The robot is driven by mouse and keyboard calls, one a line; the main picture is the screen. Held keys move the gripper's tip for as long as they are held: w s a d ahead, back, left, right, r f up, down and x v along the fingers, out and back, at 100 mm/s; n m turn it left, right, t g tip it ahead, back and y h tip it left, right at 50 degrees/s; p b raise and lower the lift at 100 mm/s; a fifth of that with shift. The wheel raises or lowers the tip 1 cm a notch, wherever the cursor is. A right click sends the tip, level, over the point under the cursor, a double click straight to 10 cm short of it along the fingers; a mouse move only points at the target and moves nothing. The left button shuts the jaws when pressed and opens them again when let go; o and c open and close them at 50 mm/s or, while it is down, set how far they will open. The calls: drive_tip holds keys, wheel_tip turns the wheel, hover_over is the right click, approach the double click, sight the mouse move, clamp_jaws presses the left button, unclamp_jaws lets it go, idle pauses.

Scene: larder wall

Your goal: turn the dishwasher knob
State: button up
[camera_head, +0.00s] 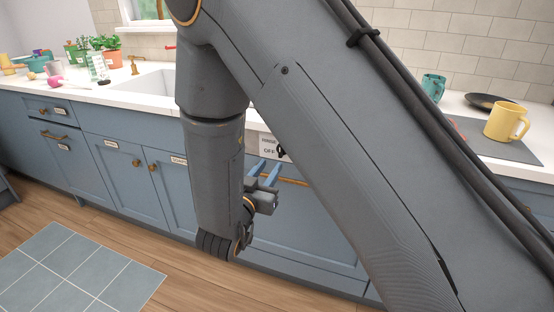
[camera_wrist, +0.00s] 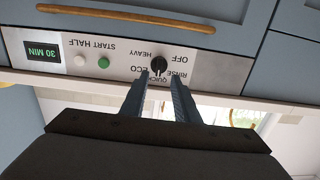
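The dishwasher knob (camera_wrist: 158,64) is a small black dial on a pale control panel (camera_wrist: 120,62), which looks upside down in the wrist view. Printed words such as OFF, HEAVY, ECO, QUICK and RINSE surround it. The knob shows partly beside my arm in the head view (camera_head: 281,152). My gripper (camera_wrist: 159,80) is open, its two blue-grey fingers apart and pointing at the panel. The knob appears just beyond and between the fingertips; I cannot tell whether they touch it. In the head view, my gripper (camera_head: 267,169) is in front of the dishwasher.
The panel also has a green display (camera_wrist: 43,51) reading 30 MIN, a green button (camera_wrist: 103,62) and a white button (camera_wrist: 80,60). A wooden bar handle (camera_wrist: 125,17) is close to the panel. A yellow mug (camera_head: 506,122) and a dark pan (camera_head: 490,102) are on the counter.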

sight(280, 152)
drive_tip(key=x, duration=0.7)
drive_tip(key=shift+w+d+r, duration=0.15)
drive_tip(key=shift+r, duration=0.15)
clamp_jaws()
